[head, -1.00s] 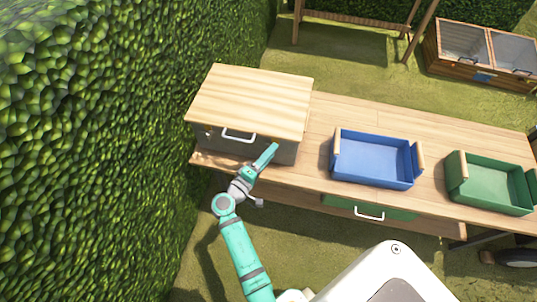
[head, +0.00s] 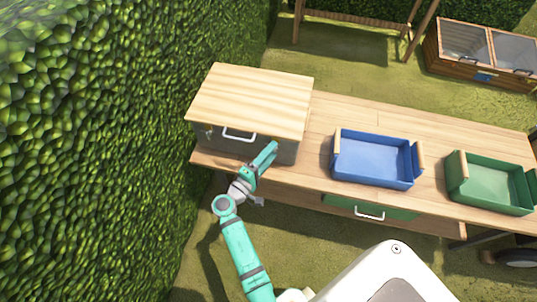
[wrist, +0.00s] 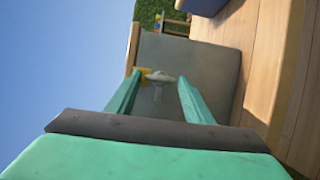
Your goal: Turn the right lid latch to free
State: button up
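A wooden-lidded box (head: 250,98) stands at the left end of the bench, its grey front facing me with a white handle (head: 239,135). My gripper (head: 271,150) is at the right part of that front and hides the right latch in the head view. In the wrist view the right latch shows as a pale grey lever (wrist: 160,76) beside a yellow piece (wrist: 143,74) near the lid's edge (wrist: 133,48). The fingers of my gripper (wrist: 160,80) are apart, with the lever in the gap between their tips. Contact cannot be told.
A blue tray (head: 336,162) and a green tray (head: 458,186) stand on the bench (head: 322,125) to the right. A green drawer with a white handle (head: 369,213) is under the bench top. A tall hedge (head: 110,150) borders the left side.

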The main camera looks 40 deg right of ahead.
jog(key=shift+o, duration=0.6)
jog(key=shift+a, duration=0.1)
jog(key=v, duration=1)
jog(key=shift+s+a, duration=0.15)
jog(key=shift+a, duration=0.2)
